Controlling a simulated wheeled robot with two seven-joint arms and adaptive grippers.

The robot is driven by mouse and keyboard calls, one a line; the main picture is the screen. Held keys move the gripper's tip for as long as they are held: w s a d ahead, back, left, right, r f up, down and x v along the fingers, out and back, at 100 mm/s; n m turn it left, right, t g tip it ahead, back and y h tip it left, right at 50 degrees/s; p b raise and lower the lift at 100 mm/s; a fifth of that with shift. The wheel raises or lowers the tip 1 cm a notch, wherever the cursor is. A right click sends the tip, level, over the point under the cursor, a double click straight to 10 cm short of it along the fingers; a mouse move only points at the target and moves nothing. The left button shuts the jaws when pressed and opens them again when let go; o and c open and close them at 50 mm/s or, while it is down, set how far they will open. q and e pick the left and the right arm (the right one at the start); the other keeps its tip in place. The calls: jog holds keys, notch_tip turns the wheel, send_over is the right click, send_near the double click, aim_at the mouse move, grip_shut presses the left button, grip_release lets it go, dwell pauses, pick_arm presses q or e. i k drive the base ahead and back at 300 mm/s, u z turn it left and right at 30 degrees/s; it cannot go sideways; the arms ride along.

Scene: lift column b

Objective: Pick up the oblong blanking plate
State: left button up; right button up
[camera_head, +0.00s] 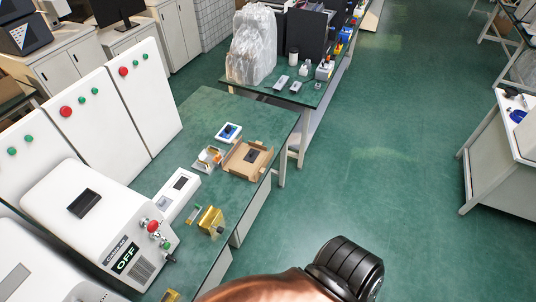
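I cannot tell for certain which thing is the oblong blanking plate. On the green-topped bench (222,112) lies a white oblong piece (170,207) with a dark window, beside the white machine. A small thin green-and-grey piece (194,213) lies to its right, next to a yellow block (210,220). An open cardboard box (235,164) holds a small dark item (252,155). Neither gripper shows. Only a copper and black part of my own arm is at the bottom edge, right of the bench.
The white machine (85,225) with an "OFF" display and tall white cabinets (105,110) border the bench on the left. A small open box (208,157) and a blue-screened device (229,132) stand near the cardboard box. Green floor (385,140) to the right is clear.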

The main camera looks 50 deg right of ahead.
aim_at(252, 155)
jog(key=z, duration=1.45)
jog(key=k, duration=0.5)
jog(key=z, duration=0.45)
jog(key=i, duration=1.25)
jog(key=u, duration=0.8)
